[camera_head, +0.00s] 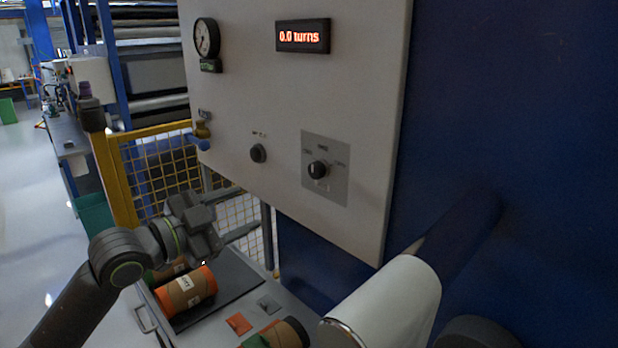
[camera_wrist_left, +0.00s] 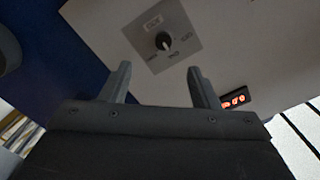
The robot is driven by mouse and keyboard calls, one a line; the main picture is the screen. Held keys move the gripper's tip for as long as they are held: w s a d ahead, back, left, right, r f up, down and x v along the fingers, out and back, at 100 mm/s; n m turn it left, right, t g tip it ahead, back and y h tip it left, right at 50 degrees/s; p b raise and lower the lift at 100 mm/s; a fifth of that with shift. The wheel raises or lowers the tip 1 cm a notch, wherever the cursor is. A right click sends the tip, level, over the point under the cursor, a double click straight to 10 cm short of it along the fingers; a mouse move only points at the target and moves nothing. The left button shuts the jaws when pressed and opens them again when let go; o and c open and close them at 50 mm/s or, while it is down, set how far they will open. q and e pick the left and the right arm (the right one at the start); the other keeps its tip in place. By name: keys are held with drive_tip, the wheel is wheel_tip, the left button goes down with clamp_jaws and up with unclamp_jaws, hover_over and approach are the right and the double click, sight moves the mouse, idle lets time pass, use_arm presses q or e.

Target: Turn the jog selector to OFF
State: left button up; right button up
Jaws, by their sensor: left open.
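The panel carries a black rotary knob (camera_head: 318,170) on a grey square plate (camera_head: 338,190) with small labels around it. I take this to be the jog selector, but the labels are too small to read surely. The knob also shows in the left wrist view (camera_wrist_left: 163,41), ahead of and between the fingers. My left gripper (camera_head: 243,210) is open and empty, below and left of the plate, apart from the knob. Its two fingers also show in the wrist view (camera_wrist_left: 160,70). My right gripper is not in view.
A smaller black knob (camera_head: 258,152) sits left of the plate. A red display (camera_head: 303,36) reads "0.0 turns", and a gauge (camera_head: 206,38) is at upper left. Below are a cardboard roll (camera_head: 187,291) and a white roller (camera_head: 392,305). A yellow mesh fence (camera_head: 165,165) stands behind.

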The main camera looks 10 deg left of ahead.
use_arm(q)
drive_tip(key=r, duration=0.1)
drive_tip(key=p, duration=0.5)
approach(312, 172)
drive_tip(key=x, duration=0.8)
drive_tip(key=shift+d, duration=0.1)
drive_tip(key=shift+w+d+f, duration=0.1)
drive_tip(key=shift+w+d, duration=0.15)
drive_tip(key=shift+w, duration=0.2)
drive_tip(key=shift+c, duration=0.2)
drive_tip(key=c, duration=0.9)
